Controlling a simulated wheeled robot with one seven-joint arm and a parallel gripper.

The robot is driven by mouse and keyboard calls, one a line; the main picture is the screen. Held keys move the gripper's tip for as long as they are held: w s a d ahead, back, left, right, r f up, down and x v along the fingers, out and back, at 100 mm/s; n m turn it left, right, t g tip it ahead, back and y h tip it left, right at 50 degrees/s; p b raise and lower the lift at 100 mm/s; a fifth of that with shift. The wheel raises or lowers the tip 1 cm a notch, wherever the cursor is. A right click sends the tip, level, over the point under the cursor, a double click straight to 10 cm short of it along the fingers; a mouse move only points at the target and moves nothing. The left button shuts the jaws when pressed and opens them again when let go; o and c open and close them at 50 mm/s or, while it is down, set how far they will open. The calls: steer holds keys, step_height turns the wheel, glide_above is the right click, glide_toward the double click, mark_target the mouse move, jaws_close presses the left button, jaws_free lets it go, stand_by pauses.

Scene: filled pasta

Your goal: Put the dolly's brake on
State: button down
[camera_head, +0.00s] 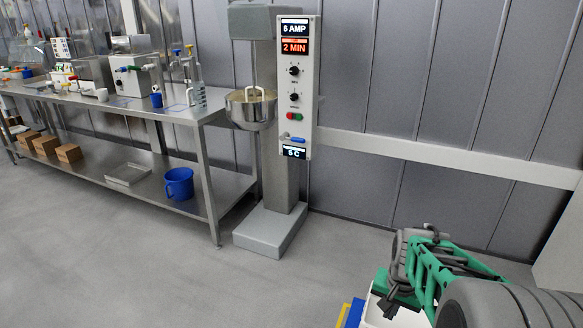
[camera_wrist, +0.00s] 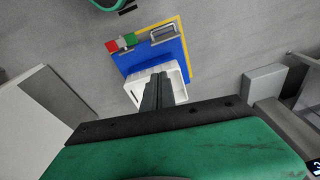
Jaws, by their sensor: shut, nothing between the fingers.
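The dolly (camera_wrist: 178,56) shows in the wrist view as a blue deck with a yellow edge. Its corner (camera_head: 354,314) also shows at the bottom of the head view. At its far left corner in the wrist view are a red block (camera_wrist: 112,46) and a green block (camera_wrist: 130,39) side by side, like a pedal. My gripper (camera_wrist: 158,78) is shut and empty. Its fingers appear over a white tub (camera_wrist: 178,84) on the deck, apart from the red and green blocks. The fingers hide part of the tub.
A grey metal bracket (camera_wrist: 163,33) sits at the deck's far edge. The mixer (camera_head: 286,200) stands left of my arm, with a steel table (camera_head: 208,115) beyond it. A pale panel (camera_wrist: 40,120) stands left in the wrist view. The floor (camera_head: 120,270) between is clear.

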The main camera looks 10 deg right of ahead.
steer(key=s+a+r+n+p, duration=0.3)
steer(key=a+r+p, duration=0.2)
steer(key=r, duration=0.6)
steer(key=s+a+r+n+t+p, duration=0.1)
steer(key=s+a+r+n+p, duration=0.3)
steer(key=a+r, duration=0.6)
steer(key=shift+s+r+n+t+y+p, duration=0.2)
steer(key=shift+r+n+t+y+p, duration=0.15)
steer(key=shift+r+p, duration=0.65)
steer(key=shift+f, duration=0.2)
